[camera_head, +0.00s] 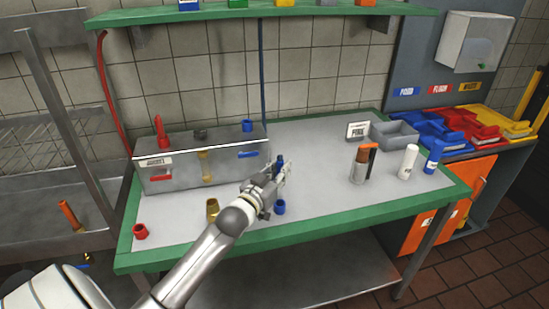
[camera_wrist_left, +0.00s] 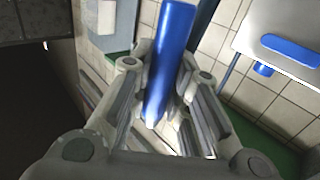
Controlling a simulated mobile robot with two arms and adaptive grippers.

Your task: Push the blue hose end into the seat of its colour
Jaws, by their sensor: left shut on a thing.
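My left gripper (camera_head: 281,174) is above the table, right of the grey metal box. It is shut on the blue hose end (camera_head: 280,160), a blue cylinder that stands up from the fingers. In the left wrist view the hose end (camera_wrist_left: 172,55) lies between both fingers, its pale tip low in the picture. A blue collar (camera_head: 248,125) sits on top of the box at its right, above a blue bar (camera_head: 248,155). In the wrist view the collar (camera_wrist_left: 263,70) and bar (camera_wrist_left: 290,49) are at the right, apart from the hose end. My right gripper is not in view.
The grey box (camera_head: 225,172) also bears a red piece (camera_head: 160,132). Red (camera_head: 140,231), brass (camera_head: 212,208) and blue (camera_head: 280,207) cups stand along the front. Bottles (camera_head: 408,162) and a grey tray (camera_head: 395,134) are at the right.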

